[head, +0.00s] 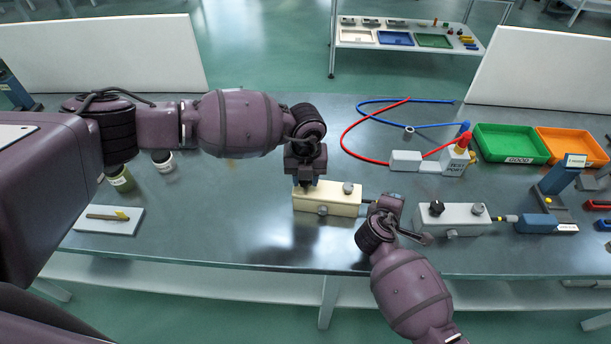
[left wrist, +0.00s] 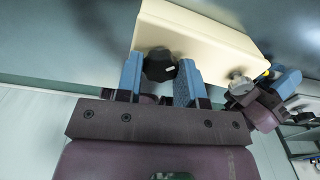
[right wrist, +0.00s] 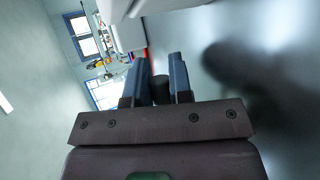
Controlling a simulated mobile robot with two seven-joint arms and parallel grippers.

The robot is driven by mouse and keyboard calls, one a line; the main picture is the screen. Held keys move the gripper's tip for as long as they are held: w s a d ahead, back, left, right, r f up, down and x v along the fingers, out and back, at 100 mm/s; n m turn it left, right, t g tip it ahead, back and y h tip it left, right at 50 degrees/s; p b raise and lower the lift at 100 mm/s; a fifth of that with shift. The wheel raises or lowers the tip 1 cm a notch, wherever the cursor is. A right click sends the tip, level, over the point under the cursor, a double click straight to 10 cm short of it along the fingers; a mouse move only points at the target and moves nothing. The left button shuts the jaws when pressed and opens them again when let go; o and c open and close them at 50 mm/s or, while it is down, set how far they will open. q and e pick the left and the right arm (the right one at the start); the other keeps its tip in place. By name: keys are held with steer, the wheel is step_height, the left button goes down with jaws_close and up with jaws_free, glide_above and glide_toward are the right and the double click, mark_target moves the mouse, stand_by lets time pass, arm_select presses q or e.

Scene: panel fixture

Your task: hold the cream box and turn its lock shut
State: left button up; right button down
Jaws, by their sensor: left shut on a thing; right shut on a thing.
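The cream box (head: 338,202) lies on the grey table near the front edge, and its side fills the top of the left wrist view (left wrist: 205,35). My left gripper (head: 308,184) is over the box's left end. In the left wrist view its blue fingers (left wrist: 160,80) are around a black knob (left wrist: 158,65) on the box. A silver knob (head: 348,187) stands on the box's right part. My right gripper (head: 368,203) is by the box's right end, shut on a short dark cylindrical piece (right wrist: 160,89). Whether that piece joins the box is hidden.
A grey box (head: 455,221) with similar knobs stands close to the right of my right gripper, joined to a blue fixture (head: 537,223). A white test port (head: 450,162) with red and blue hoses is behind. Green (head: 512,158) and orange trays stand back right.

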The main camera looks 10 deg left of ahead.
arm_select(q)
steer(key=m, duration=0.4)
steer(key=shift+m, duration=0.3)
steer(key=m, duration=0.4)
steer(key=shift+m, duration=0.3)
steer(key=o, duration=0.9)
steer(key=shift+o, duration=0.2)
steer(key=shift+r, duration=0.15)
step_height(320, 180, up, 12)
stand_by(0.4)
